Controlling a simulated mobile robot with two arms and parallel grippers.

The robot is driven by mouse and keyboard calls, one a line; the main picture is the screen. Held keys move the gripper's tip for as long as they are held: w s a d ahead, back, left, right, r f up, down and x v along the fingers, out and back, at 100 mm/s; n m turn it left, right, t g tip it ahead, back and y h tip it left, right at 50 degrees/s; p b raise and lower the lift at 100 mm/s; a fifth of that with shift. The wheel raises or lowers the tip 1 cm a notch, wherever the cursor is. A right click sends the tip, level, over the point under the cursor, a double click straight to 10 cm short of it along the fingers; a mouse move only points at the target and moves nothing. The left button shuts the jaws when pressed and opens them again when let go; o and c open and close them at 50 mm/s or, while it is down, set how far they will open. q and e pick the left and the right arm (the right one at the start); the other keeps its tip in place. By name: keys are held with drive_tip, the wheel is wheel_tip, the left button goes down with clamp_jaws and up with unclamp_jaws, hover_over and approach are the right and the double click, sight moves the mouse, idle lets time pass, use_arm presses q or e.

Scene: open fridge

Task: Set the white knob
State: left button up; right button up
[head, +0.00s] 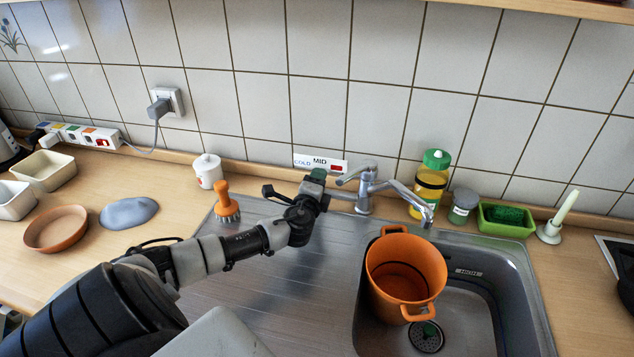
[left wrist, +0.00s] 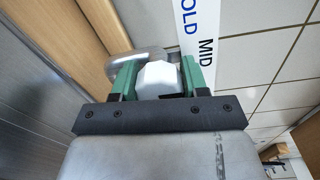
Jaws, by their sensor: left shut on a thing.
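The white knob (left wrist: 158,77) shows in the left wrist view between the green fingers of my left gripper (left wrist: 160,82). The gripper is shut on it. In the head view my left gripper (head: 317,177) is at the wall behind the sink, just left of the metal tap (head: 364,192), and it hides the knob. A white label strip (head: 309,162) is on the wall above, reading COLD and MID, with a red patch at its right end. The strip also shows in the left wrist view (left wrist: 204,22), partly cut off. My right gripper is not in view.
An orange pot (head: 389,298) stands in the sink (head: 515,290). A yellow bottle (head: 428,188), a small jar (head: 462,206) and a green tray (head: 505,228) stand right of the tap. An orange-handled brush (head: 222,196) and a white jar (head: 207,171) stand left of my gripper.

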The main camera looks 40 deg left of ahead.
use_arm(q)
drive_tip(key=shift+f, duration=0.15)
drive_tip(key=o, duration=0.9)
drive_tip(key=b+v, duration=0.1)
drive_tip(key=v, duration=0.9)
drive_tip(key=shift+s+d+b, duration=0.2)
drive_tip(key=shift+s+b, duration=0.15)
drive_tip(key=shift+b, duration=0.05)
